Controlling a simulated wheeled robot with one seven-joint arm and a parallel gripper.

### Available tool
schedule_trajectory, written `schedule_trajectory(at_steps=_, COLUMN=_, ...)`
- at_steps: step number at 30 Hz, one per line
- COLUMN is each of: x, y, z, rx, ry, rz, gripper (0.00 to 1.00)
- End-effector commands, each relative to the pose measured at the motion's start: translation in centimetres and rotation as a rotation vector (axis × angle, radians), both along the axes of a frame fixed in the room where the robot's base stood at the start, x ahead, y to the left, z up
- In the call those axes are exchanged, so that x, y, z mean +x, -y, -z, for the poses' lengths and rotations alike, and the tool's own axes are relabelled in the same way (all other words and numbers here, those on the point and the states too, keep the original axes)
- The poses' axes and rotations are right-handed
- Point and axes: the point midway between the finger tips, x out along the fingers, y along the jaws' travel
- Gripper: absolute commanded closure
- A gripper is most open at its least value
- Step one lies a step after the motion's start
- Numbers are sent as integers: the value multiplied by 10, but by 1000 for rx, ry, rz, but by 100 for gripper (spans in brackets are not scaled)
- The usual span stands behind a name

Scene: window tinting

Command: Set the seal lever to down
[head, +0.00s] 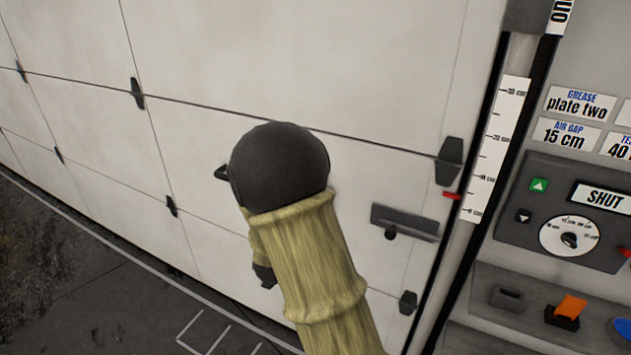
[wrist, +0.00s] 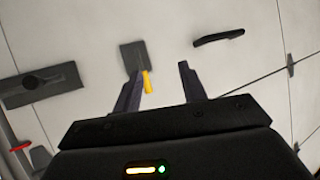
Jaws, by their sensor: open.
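The seal lever appears to be the yellow handle (wrist: 147,82) on a dark grey plate (wrist: 133,58), mounted on the white door panel (wrist: 100,28) in the wrist view. No label on it is readable. My gripper (wrist: 159,70) is open, its two dark fingers pointing at the panel. The yellow handle shows between the fingers in the picture, close beside the left one. Whether they touch is not clear. In the head view my arm covers the lever and the fingers; only the door (head: 290,50) around them shows.
A dark latch plate with a round knob (head: 405,222) lies right of my arm. A black pull handle (wrist: 218,38) is right of the lever in the wrist view. Further right stand a white centimetre scale (head: 497,145) with a red marker (head: 452,196) and a control box (head: 515,220).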

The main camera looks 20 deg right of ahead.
Motion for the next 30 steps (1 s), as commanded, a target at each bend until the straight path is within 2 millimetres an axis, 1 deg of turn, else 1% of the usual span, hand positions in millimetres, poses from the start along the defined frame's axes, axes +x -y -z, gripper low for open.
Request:
schedule_trajectory(at_steps=1, x=8, y=8, z=1, rx=-46, ry=53, rz=40, gripper=58)
schedule_trajectory(at_steps=4, x=19, y=23, z=-5, rx=-146, ry=168, rz=123, gripper=58)
schedule_trajectory(at_steps=7, x=23, y=34, z=-13, rx=-242, ry=266, rz=189, gripper=58)
schedule_trajectory(at_steps=10, x=23, y=39, z=-20, rx=-311, ry=332, rz=228, gripper=58)
schedule_trajectory(at_steps=15, x=22, y=41, z=-25, rx=-347, ry=366, rz=250, gripper=58)
schedule_trajectory(at_steps=23, x=23, y=42, z=-25, rx=-344, ry=365, rz=248, gripper=58)
schedule_trajectory(at_steps=26, x=26, y=45, z=-25, rx=-344, ry=364, rz=249, gripper=58)
schedule_trajectory(at_steps=30, x=37, y=55, z=-26, rx=-345, ry=363, rz=251, gripper=58)
